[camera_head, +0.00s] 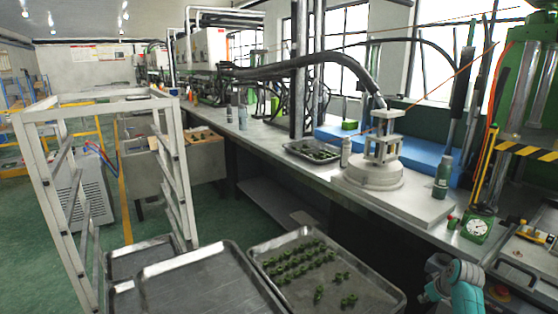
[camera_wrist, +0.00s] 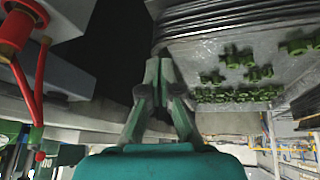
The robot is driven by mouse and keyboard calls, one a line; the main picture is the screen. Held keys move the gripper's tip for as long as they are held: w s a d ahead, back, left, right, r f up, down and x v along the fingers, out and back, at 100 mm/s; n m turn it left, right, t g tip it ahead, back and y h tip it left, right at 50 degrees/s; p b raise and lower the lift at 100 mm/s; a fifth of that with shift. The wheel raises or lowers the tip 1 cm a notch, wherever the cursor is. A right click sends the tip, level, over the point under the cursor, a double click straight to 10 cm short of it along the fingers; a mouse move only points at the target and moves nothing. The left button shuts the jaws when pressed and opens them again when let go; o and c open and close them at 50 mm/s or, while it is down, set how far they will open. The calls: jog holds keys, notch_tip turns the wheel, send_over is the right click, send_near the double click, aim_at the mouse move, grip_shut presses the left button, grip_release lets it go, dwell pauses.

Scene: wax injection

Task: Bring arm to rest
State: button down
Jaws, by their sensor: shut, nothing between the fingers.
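My gripper (camera_wrist: 160,72) shows in the wrist view, with its teal body at the bottom and its two grey-green fingers shut together and empty. In the head view my arm's white and teal links show at the lower right corner, beside the bench. The fingertips cannot be made out there. In the wrist view a metal tray (camera_wrist: 210,62) with green parts (camera_wrist: 238,95) lies beyond and to the right of the fingers. No thing touches the fingers in that view.
In the head view, a tray (camera_head: 262,254) with several green parts and an empty tray (camera_head: 205,285) stand at the front, next to a white rack (camera_head: 176,165).

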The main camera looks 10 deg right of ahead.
jog(key=s+a+f+m+t+h, duration=0.1)
jog(key=s+a+f+t, duration=0.2)
jog(key=s+a+f, duration=1.5)
jog(key=s+a+f+t, duration=0.1)
jog(key=s+a, duration=0.6)
jog(key=s, duration=0.3)
jog(key=s+a+r+t, duration=0.1)
jog(key=s+a+r, duration=0.2)
jog(key=s+r, duration=0.35)
jog(key=s+a+r+m+t, duration=0.1)
jog(key=s+a+r+t, duration=0.2)
jog(key=s, duration=0.7)
jog(key=s+a+r, duration=0.3)
jog(key=s+r, duration=0.3)
jog(key=s, duration=0.2)
jog(key=s+a+r+t+y, duration=0.1)
jog(key=s+r, duration=0.5)
jog(key=r, duration=0.5)
jog(key=shift+a+r, duration=0.15)
jog(key=shift+r, duration=0.15)
